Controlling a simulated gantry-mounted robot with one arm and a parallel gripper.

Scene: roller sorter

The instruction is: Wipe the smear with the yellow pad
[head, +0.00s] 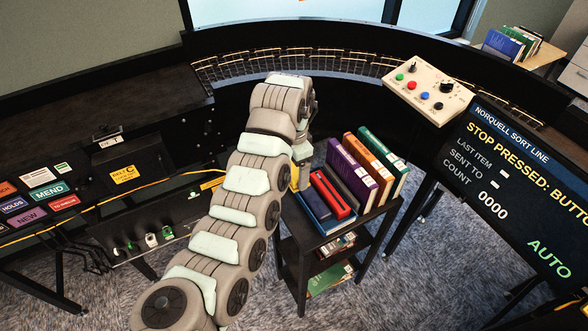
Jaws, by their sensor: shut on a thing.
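My gripper (302,152) points down at the left end of the black shelf cart and is mostly hidden behind my own arm. A small patch of yellow, which looks like the yellow pad (294,178), shows just below it, and the gripper is shut on it. I cannot tell whether the pad touches the cart top or the books. I cannot make out a smear in this view; my arm covers part of the scene.
Beside the gripper, the black cart (376,212) carries red, blue, purple, orange and green books. A control box (428,88) with coloured buttons and a sorter screen (520,185) stand right. The curved roller track (225,70) runs behind. A console with labelled tiles is left.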

